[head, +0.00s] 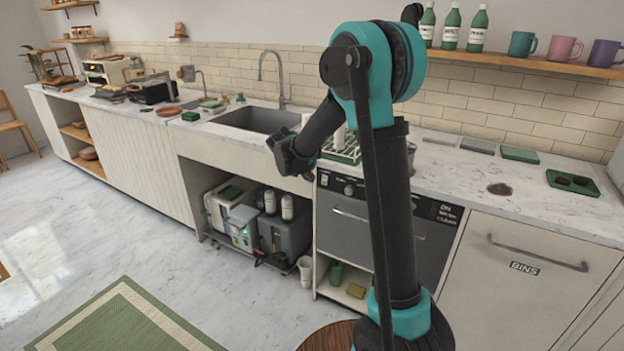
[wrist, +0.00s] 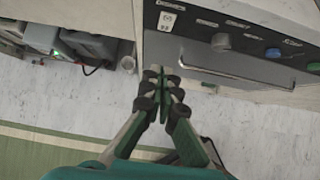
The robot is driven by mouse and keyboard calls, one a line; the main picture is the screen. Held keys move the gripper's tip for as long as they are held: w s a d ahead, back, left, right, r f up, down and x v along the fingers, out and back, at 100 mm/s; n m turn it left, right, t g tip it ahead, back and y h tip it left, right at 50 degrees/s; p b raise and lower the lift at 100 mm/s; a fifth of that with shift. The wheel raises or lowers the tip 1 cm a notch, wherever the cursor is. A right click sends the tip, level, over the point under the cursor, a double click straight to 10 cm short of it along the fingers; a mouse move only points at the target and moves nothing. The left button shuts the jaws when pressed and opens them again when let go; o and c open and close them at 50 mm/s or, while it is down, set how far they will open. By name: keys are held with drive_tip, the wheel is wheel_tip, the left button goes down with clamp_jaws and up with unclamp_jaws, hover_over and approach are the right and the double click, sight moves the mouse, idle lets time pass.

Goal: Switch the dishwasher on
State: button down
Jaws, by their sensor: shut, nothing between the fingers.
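The dishwasher (head: 352,228) is a grey-fronted unit under the worktop with a dark control panel along its top edge. In the wrist view its panel carries a white switch plate (wrist: 168,21) at the left end. To the right are a grey knob (wrist: 221,42), a blue button (wrist: 273,53) and a green button (wrist: 314,67). My gripper (wrist: 160,82) is shut and empty. In the wrist picture its tips are below the switch plate, with no visible contact. My arm hides part of the dishwasher in the head view.
A bar handle (head: 350,214) crosses the dishwasher front. Left of it is an open bay with machines (head: 285,236) and a white cup (head: 305,270). A sink (head: 260,120) and rack (head: 342,146) are above. A bins drawer (head: 520,275) is right. Floor in front is partly clear.

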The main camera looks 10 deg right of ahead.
sight(324, 182)
drive_tip(key=shift+w+d+f, duration=0.9)
drive_tip(key=shift+w+f, duration=0.25)
drive_tip(key=shift+w, duration=0.05)
drive_tip(key=shift+w+d+f, duration=0.85)
drive_tip(key=shift+w+f, duration=0.3)
drive_tip(key=shift+w, duration=0.05)
drive_tip(key=shift+w+d+f, duration=0.9)
drive_tip(key=shift+w+f, duration=0.25)
drive_tip(key=shift+w, duration=0.05)
drive_tip(key=shift+w+d+f, duration=0.15)
drive_tip(key=shift+w+d, duration=0.1)
drive_tip(key=shift+a, duration=0.1)
drive_tip(key=shift+r, duration=0.9)
